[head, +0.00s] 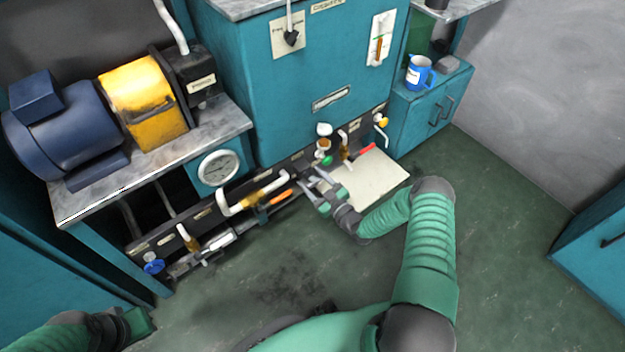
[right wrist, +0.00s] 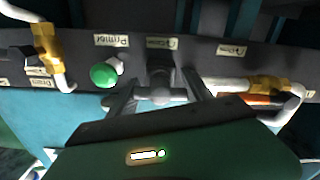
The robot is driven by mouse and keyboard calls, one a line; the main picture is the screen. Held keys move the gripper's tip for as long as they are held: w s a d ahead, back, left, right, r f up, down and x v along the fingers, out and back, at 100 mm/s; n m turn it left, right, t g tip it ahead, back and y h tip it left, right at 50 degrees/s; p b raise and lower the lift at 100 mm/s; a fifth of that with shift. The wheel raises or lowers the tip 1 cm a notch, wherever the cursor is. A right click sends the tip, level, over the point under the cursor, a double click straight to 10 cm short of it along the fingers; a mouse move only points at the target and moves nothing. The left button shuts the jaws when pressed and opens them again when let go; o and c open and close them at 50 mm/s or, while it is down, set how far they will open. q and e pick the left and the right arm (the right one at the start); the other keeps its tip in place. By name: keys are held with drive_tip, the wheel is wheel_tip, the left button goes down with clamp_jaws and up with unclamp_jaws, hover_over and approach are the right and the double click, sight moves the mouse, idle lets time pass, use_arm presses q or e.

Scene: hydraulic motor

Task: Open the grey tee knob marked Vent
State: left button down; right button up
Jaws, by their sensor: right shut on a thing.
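A small grey knob (right wrist: 160,95) sticks out from the dark valve strip, straight ahead of the right wrist camera. My right gripper (right wrist: 163,90) is shut on this knob, with one finger on each side. The label above the knob is partly covered, and I cannot read it as Vent. In the head view my right gripper (head: 314,181) reaches the strip below the teal cabinet, and the knob is too small to make out there. My left arm is at the bottom left; its dark wrist and green end part (head: 135,322) show, but no fingertips.
A green knob (right wrist: 104,74) is close to the left of the right fingers in the wrist view. A brass-fitted pipe with an orange handle (right wrist: 262,98) is on the right. A pale panel (head: 372,180) lies beside my right gripper. The floor in front is clear.

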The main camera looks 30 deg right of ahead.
drive_tip(key=n+p, duration=0.2)
drive_tip(key=n, duration=0.2)
drive_tip(key=shift+a+r, duration=0.1)
drive_tip(key=shift+r, duration=0.05)
drive_tip(key=n+p, duration=0.2)
drive_tip(key=n, duration=0.2)
drive_tip(key=shift+n, duration=0.4)
drive_tip(key=n+p, duration=0.1)
drive_tip(key=n, duration=0.3)
drive_tip(key=shift+a+p, duration=0.1)
drive_tip(key=shift+p, duration=0.25)
drive_tip(key=shift+s+f+n+p, duration=0.1)
drive_tip(key=shift+f+n+p, duration=0.1)
drive_tip(key=shift+n, duration=1)
drive_tip(key=shift+f+n+p, duration=0.1)
drive_tip(key=shift+n+p, duration=0.1)
drive_tip(key=shift+n, duration=1)
drive_tip(key=o, duration=1.2)
drive_tip(key=shift+o, duration=0.6)
drive_tip(key=shift+r, duration=0.15)
drive_tip(key=shift+d, duration=0.2)
